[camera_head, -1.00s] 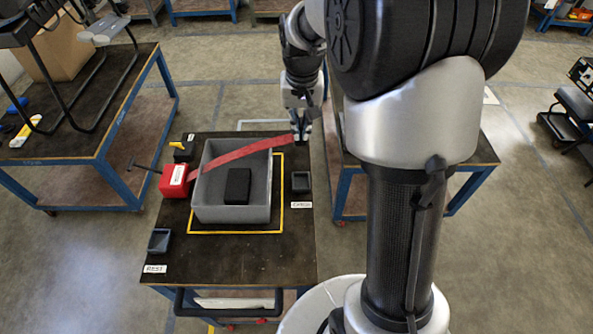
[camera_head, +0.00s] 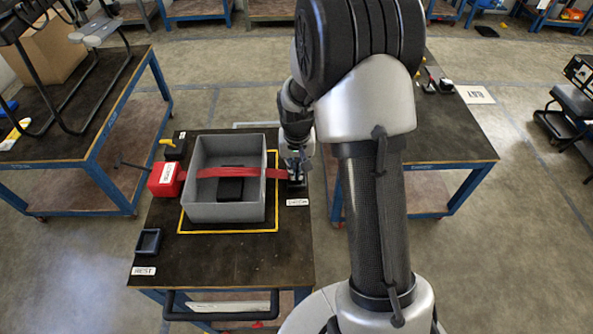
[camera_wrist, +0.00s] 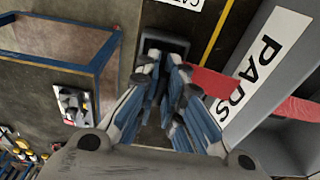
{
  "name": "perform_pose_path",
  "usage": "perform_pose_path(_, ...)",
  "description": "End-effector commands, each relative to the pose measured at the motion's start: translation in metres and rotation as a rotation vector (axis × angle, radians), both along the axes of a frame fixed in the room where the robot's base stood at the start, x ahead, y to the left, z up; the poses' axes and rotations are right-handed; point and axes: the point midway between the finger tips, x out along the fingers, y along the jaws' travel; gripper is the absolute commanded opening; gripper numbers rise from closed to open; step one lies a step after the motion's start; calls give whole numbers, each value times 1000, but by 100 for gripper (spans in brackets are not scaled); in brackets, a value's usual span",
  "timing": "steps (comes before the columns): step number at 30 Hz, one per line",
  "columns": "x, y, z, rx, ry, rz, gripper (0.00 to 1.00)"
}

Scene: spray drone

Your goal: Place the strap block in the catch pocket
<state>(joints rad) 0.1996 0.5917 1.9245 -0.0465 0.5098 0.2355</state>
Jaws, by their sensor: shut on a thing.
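My gripper (camera_head: 296,176) is shut on the strap block at the right end of the red strap (camera_head: 215,172). The block is mostly hidden between the fingers. In the wrist view, the blue-grey fingers (camera_wrist: 166,68) reach to the dark square catch pocket (camera_wrist: 177,43), beside its label. In the head view, the pocket (camera_head: 297,189) is partly hidden under my gripper. I cannot tell whether the block is inside it or just above. The strap runs from a red housing (camera_head: 165,180) across the grey tray (camera_head: 228,213) to my gripper.
The tray holds a dark pad (camera_head: 230,190) beneath the strap. An empty rest pocket (camera_head: 148,241) sits at the front left. A black block with a yellow handle (camera_head: 175,148) stands behind the red housing. Another bench (camera_head: 440,125) is at the right.

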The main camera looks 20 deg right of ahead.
Motion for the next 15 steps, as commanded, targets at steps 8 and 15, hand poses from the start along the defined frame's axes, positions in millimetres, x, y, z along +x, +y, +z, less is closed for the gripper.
perform_pose_path(8,0,0,-5,-1,-2,0,0)
perform_pose_path(15,0,0,-9,0,-1,0,14)
